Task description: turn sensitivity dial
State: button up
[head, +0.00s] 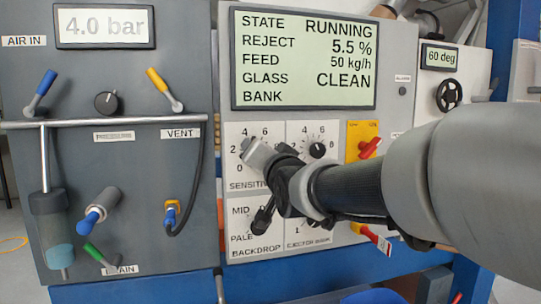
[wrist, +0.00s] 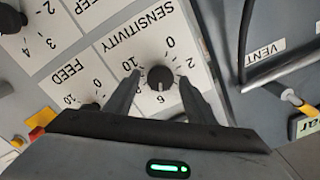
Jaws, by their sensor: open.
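The sensitivity dial (wrist: 160,78) is a small black round knob on a white scale plate, under the label SENSITIVITY in the wrist view. Its light mark appears to face near the 6. My gripper (wrist: 157,98) is open, with one dark finger on each side of the dial. I cannot tell whether either finger touches it. In the head view my gripper (head: 256,153) is in front of the sensitivity plate (head: 235,160) and hides the dial. The numbers 0, 2, 4 and 6 show around it.
The feed dial (wrist: 92,108) is close by, partly behind a finger in the wrist view. The backdrop knob (head: 264,216) is just below my gripper. A display (head: 304,58) above reads RUNNING, reject 5.5 %, glass CLEAN. A red-handled switch on a yellow plate (head: 357,130) is to the right.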

jog(key=shift+s, duration=0.1)
jog(key=p+v, duration=0.1)
jog(key=v, duration=1.6)
jog(key=shift+s+d, duration=0.1)
jog(key=shift+s, duration=0.05)
jog(key=s+d+f+n+g+h, duration=0.1)
jog(key=s+d+f+g+h, duration=0.1)
jog(key=s+d+f+g, duration=0.4)
jog(key=s+d+f+n+g+h, duration=0.1)
jog(key=s+d+f+n, duration=0.15)
jog(key=f, duration=0.55)
jog(key=s+d+f+g+h, duration=0.25)
jog(key=s+f+g, duration=0.2)
jog(key=f, duration=0.35)
notch_tip(320, 180, up, 22)
jog(key=s+p, duration=0.1)
jog(key=p, duration=2.1)
jog(key=shift+s+d+r+p, duration=0.25)
jog(key=shift+s+d+p, duration=0.1)
jog(key=shift+d, duration=0.05)
